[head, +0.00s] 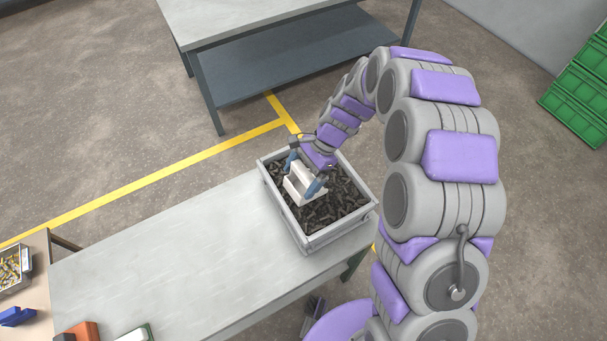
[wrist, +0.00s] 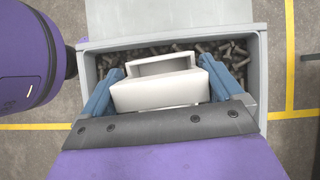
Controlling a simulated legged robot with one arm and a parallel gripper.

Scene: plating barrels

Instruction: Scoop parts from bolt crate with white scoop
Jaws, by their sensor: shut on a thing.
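The bolt crate (head: 310,241) is a grey open box at the far end of the bench, filled with dark bolts (head: 337,199). It also shows in the wrist view (wrist: 262,75), with bolts (wrist: 228,50) around the scoop. The white scoop (head: 298,183) is inside the crate's outline, over or among the bolts; its depth in them cannot be told. My gripper (head: 305,176) is shut on the scoop, with a blue finger on either side. In the wrist view the scoop (wrist: 160,92) sits between the fingers, its open hollow facing away and looking empty.
The grey bench (head: 170,258) is clear between the crate and several items at its near end, including an orange block (head: 84,331). A second table (head: 250,22) stands behind. Green crates (head: 578,92) are stacked at right. A side table holds a small parts bin (head: 14,270).

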